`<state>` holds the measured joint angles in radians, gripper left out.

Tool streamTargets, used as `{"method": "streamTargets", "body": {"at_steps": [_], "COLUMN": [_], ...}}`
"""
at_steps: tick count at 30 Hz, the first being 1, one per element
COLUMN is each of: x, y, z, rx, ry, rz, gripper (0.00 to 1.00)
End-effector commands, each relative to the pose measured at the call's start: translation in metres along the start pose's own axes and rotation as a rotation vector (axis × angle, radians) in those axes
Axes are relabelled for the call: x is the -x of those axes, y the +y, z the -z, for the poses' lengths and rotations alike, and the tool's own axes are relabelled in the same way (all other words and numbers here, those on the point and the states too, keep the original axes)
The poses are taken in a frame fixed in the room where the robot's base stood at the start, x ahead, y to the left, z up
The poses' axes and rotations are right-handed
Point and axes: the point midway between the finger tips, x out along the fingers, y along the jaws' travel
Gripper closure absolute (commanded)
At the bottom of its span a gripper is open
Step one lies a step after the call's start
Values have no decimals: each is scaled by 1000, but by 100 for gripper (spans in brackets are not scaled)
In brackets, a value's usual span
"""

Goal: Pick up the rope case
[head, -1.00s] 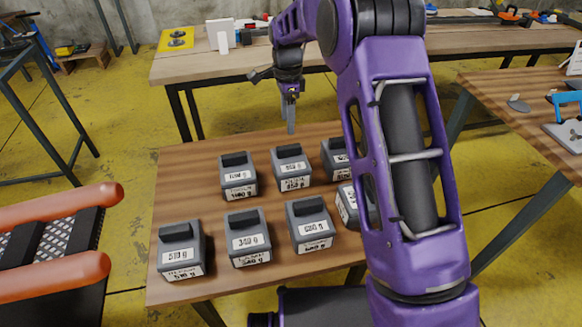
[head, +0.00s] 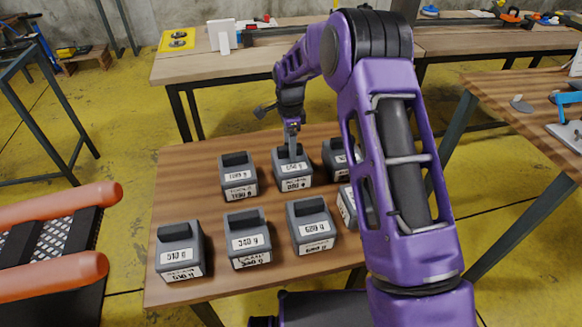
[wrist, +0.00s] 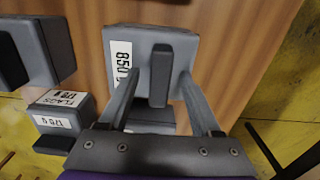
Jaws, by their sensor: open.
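Several grey cases with dark handles and white weight labels stand on a wooden table. My gripper (head: 293,150) is at the back middle case (head: 294,183). In the wrist view this case (wrist: 185,45) shows an 850 g label, and its dark handle (wrist: 160,75) lies between my two spread fingers (wrist: 160,88), with a gap on each side. I cannot read the name on its front label in the head view, so I cannot tell from the words whether it is the rope case. Part of the case is hidden by my gripper.
A case marked FLAGS (wrist: 62,110) stands near in the wrist view. Other cases include an 1100 g one (head: 238,178) to the left and a 680 g one (head: 311,228) in front. The wooden table (head: 190,210) is bare at the left and between the rows.

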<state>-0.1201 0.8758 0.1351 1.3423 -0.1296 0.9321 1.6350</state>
Motion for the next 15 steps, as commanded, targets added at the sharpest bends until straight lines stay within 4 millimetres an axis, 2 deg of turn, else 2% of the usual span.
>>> {"method": "streamTargets", "body": {"at_steps": [2, 12, 15], "x": [0, 1, 1], "y": [0, 0, 0], "z": [0, 0, 0], "rx": [0, 0, 1], "ry": [0, 0, 0], "rz": [0, 0, 0], "gripper": [39, 100, 100]}}
